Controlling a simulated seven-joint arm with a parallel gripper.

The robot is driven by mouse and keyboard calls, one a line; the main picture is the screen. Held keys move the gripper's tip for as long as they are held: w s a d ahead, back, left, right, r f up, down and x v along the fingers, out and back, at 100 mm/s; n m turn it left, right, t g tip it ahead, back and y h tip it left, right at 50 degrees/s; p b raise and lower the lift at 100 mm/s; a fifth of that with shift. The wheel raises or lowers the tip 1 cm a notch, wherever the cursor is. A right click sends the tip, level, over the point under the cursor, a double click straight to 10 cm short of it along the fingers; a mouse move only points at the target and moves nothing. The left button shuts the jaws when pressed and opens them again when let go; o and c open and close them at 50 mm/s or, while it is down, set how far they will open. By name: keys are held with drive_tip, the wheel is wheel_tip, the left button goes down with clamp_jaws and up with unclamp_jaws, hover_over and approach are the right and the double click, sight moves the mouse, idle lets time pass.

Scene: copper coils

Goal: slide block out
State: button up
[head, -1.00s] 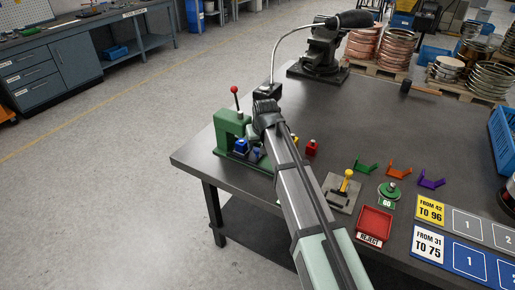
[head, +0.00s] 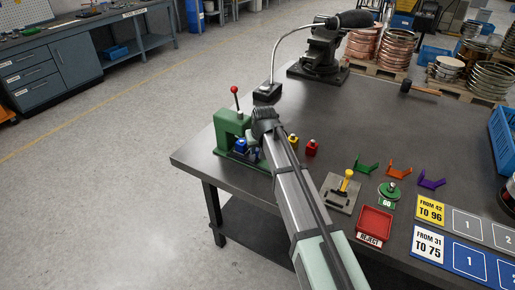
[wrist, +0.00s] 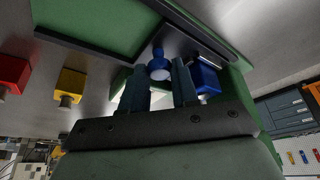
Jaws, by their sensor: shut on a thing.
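A green press-like fixture (head: 228,122) with a red-knobbed lever (head: 235,92) stands at the table's left corner. A blue block (head: 240,146) sits at its front, and more blue shows just right of it, partly hidden by my arm. In the wrist view my gripper (wrist: 160,80) has its two dark fingers on either side of a round blue knob (wrist: 160,64), shut on it. A blue block (wrist: 206,78) is right of the right finger, under the green fixture body. In the head view the fingertips are hard to make out behind my wrist.
A yellow block (head: 293,141) and a red block (head: 312,148) stand right of my arm; both also show left in the wrist view. A yellow-handled plate (head: 341,191), a red reject tray (head: 374,224) and coloured brackets lie farther right. The table's back middle is clear.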

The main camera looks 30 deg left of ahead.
clamp_jaws()
drive_tip(key=shift+d, duration=0.1)
drive_tip(key=d, duration=1.2)
drive_tip(key=shift+d, duration=0.15)
drive_tip(key=shift+o, duration=1.7)
unclamp_jaws()
drive_tip(key=shift+d, duration=0.1)
drive_tip(key=shift+o, duration=1.3)
drive_tip(key=v, duration=1.3)
drive_tip(key=shift+r, duration=0.4)
